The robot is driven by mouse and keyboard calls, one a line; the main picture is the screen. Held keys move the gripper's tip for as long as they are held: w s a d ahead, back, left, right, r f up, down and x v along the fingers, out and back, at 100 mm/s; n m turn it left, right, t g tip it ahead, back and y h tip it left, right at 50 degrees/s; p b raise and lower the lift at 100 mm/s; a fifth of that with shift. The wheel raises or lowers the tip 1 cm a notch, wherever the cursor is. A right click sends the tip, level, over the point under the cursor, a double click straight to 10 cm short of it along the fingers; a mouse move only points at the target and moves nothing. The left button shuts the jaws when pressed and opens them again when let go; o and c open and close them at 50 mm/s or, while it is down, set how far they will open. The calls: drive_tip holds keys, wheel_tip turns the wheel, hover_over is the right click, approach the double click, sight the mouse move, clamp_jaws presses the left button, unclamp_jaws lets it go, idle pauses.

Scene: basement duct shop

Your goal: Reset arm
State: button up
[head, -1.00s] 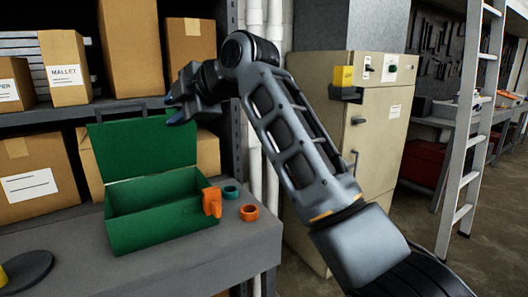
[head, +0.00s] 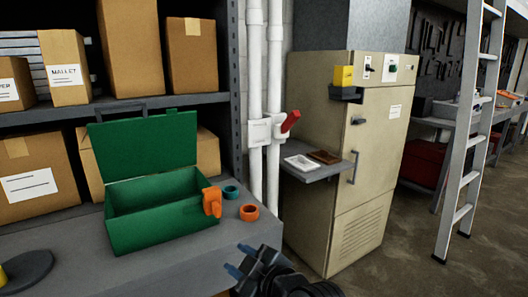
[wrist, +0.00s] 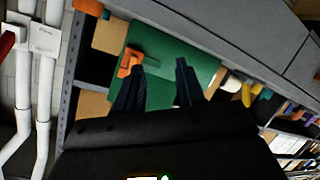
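My gripper (head: 243,262) is low in the head view, in front of the grey bench's right end and below the green toolbox. In the wrist view its two dark fingers (wrist: 158,88) stand apart with nothing between them. The green toolbox (head: 155,232) stands on the bench with its lid raised. An orange object (head: 211,202) sits at its right front corner and also shows in the wrist view (wrist: 129,62). My gripper is apart from the toolbox.
An orange ring (head: 249,213) and a teal ring (head: 231,192) lie on the bench (head: 190,265). A beige cabinet (head: 370,150) with a small side shelf (head: 318,174) stands right of the white pipes. A ladder (head: 470,140) leans at the right. Floor between is clear.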

drive_tip(key=s+d+f+m+t+h, duration=0.1)
drive_tip(key=s+d+f+m+h, duration=0.2)
drive_tip(key=s+d+f+m, duration=0.65)
drive_tip(key=s+d+f+t+h, duration=0.2)
drive_tip(key=s+d, duration=0.5)
drive_tip(key=s, duration=0.7)
drive_tip(key=s+d+r+m+h, duration=0.1)
drive_tip(key=s+d+r, duration=0.2)
drive_tip(key=s, duration=0.4)
drive_tip(key=s+d+r+m+h, duration=0.1)
drive_tip(key=s+d+r+m, duration=0.1)
drive_tip(key=s, duration=0.6)
drive_tip(key=s+d+r+m+h, duration=0.1)
drive_tip(key=s+d+r+m, duration=0.1)
drive_tip(key=s+d+r, duration=0.2)
drive_tip(key=s+r, duration=0.2)
drive_tip(key=s, duration=0.2)
drive_tip(key=shift+s+d+r+h, duration=0.15)
drive_tip(key=shift+s+d+h, duration=0.1)
drive_tip(key=shift+d+h, duration=0.15)
